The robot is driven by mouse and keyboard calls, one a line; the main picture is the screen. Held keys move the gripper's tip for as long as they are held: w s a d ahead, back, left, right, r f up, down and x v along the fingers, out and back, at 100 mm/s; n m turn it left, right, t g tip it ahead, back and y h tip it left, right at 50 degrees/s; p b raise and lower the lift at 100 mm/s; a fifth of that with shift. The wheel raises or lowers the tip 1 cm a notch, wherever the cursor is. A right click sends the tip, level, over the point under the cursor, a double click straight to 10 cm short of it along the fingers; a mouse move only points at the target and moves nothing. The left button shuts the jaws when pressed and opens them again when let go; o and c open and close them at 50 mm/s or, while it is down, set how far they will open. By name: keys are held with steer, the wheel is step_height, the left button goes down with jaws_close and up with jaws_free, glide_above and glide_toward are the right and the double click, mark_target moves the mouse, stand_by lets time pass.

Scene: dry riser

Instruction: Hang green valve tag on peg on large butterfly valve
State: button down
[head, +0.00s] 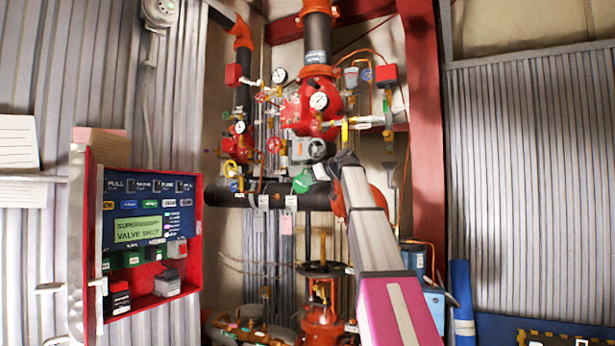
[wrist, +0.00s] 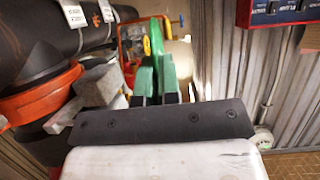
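The green valve tag (head: 302,182) is at the end of my gripper (head: 322,170) in the head view, in front of the black horizontal pipe. A grey housing (head: 308,150), likely part of the large butterfly valve, is just above the tag in the head view. A grey block (wrist: 98,84) is left of the fingers in the wrist view. I cannot make out the peg.
The black horizontal pipe (head: 255,194) carries paper tags. Red valves with gauges (head: 318,101) crowd the area above. An open red panel box (head: 155,240) stands at left, with small coloured blocks inside. A red steel column (head: 424,110) rises at right.

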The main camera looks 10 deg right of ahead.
steer(key=shift+s+r, duration=0.25)
steer(key=shift+r, duration=0.85)
steer(key=shift+w+d, duration=0.1)
steer(key=shift+w, duration=0.05)
steer(key=shift+w+d+f, duration=0.1)
steer(key=shift+w+d, duration=0.6)
steer(key=shift+w, duration=0.25)
steer(key=shift+w+d+f, duration=0.1)
steer(key=shift+w+d, duration=0.55)
steer(key=shift+w, duration=0.25)
steer(key=shift+w+d, duration=0.7)
steer(key=shift+w, duration=0.25)
steer(key=shift+w+d, duration=0.7)
steer(key=shift+w, duration=0.25)
stand_by(2.0)
steer(key=c, duration=1.3)
jaws_free()
steer(key=shift+o, duration=0.2)
steer(key=shift+s, duration=0.1)
